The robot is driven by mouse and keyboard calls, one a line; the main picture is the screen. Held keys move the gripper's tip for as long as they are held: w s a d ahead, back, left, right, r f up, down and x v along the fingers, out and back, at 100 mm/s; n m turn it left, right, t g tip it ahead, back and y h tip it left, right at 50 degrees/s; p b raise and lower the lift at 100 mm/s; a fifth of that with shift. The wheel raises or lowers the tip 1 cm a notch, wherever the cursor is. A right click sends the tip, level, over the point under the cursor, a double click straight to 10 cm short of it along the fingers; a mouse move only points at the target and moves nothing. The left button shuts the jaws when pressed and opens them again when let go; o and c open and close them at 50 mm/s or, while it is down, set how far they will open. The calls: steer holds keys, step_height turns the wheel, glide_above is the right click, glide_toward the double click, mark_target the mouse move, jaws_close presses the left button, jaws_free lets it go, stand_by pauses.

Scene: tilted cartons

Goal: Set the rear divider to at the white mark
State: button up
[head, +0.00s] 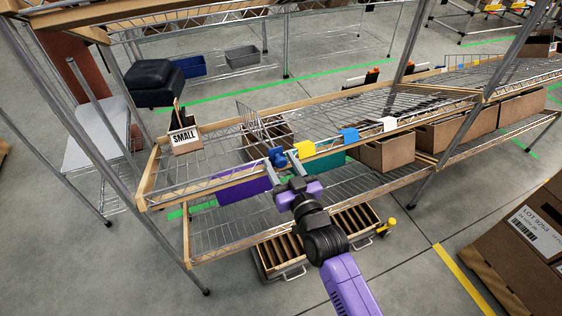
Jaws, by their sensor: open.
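A wire divider (251,117) stands on the upper wire shelf, slanting back from the front rail. A blue knob (276,156) sits at its front end on the rail. The white mark (389,124) is a tag on the same front rail, well to the right, beyond a yellow tag (304,149) and a blue tag (350,136). My gripper (283,164) is open at the knob, its fingers reaching up on either side of it. Whether they touch the knob I cannot tell. No second divider is clearly visible.
A tilted carton marked SMALL (185,141) stands at the shelf's left end. Brown cartons (388,153), a purple bin (243,183) and a slotted crate (312,243) are lower down. A large carton (525,232) stands at the right. The rail between the tags looks clear.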

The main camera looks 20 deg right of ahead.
jaws_close()
stand_by(1.4)
